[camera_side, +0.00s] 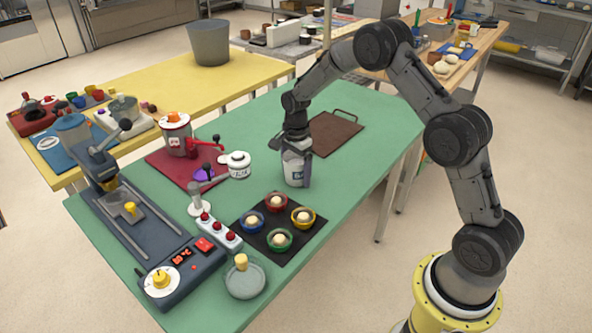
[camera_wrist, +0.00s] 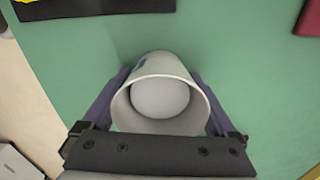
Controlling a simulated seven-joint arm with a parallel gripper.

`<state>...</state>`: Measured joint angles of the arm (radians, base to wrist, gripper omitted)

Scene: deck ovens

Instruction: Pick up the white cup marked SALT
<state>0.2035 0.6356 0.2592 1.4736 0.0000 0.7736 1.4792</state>
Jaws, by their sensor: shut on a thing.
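The white cup (camera_side: 293,170) is between the fingers of my gripper (camera_side: 296,178) over the green table, right of the middle. Dark lettering shows on its side, partly hidden by a finger, so I cannot read the full word. In the wrist view the cup (camera_wrist: 160,68) has its open mouth toward the camera, with a pale round shape inside. My gripper (camera_wrist: 160,104) has one purple-grey finger on each side and is shut on the cup. I cannot tell whether the cup's base touches the table.
A black mat (camera_side: 252,238) with several coloured bowls lies in front of the cup. A brown board (camera_side: 333,137) lies behind to the right. Green table right of the cup is clear.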

